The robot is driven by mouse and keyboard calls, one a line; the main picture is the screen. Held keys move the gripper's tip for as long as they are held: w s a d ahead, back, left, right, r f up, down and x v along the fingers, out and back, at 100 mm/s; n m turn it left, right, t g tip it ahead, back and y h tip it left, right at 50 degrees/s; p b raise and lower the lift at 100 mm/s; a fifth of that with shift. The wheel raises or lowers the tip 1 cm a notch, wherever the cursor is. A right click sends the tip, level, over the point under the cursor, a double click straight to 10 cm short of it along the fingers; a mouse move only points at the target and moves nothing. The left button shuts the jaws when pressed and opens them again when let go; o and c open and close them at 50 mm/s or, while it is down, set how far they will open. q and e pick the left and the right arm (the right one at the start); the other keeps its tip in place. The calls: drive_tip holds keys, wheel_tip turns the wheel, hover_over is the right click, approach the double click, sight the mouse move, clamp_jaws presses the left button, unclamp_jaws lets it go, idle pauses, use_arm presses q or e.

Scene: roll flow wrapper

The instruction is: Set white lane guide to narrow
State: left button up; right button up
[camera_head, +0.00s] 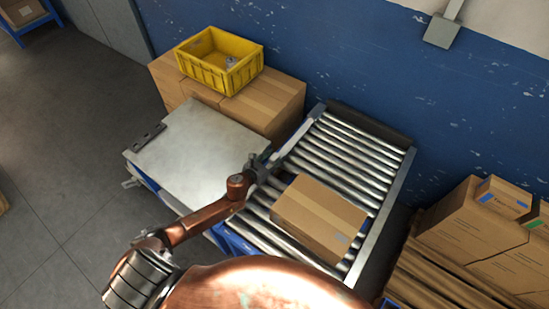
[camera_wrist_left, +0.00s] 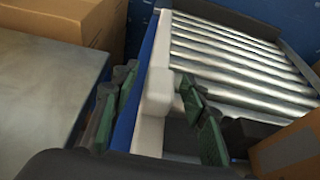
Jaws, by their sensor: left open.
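The white lane guide (camera_wrist_left: 160,92) shows in the left wrist view as a pale block at the left side of the roller conveyor (camera_head: 396,178). My left gripper (camera_head: 264,163) is at the conveyor's left side rail, beside the metal table. In the left wrist view its green-padded fingers (camera_wrist_left: 160,112) are apart, one on each side of the white guide. I cannot tell whether either finger touches it. In the head view the guide is too small and hidden by the gripper to make out. My right gripper is not in view.
A cardboard box (camera_head: 318,213) lies on the rollers close to the left gripper's right. A bare metal table (camera_head: 195,150) stands on the left. A yellow crate (camera_head: 207,72) sits on cartons (camera_head: 265,103) behind. More cartons (camera_head: 470,235) stand at the right, and a blue wall is behind.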

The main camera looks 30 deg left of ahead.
use_arm(q)
drive_tip(key=shift+c, duration=0.7)
clamp_jaws()
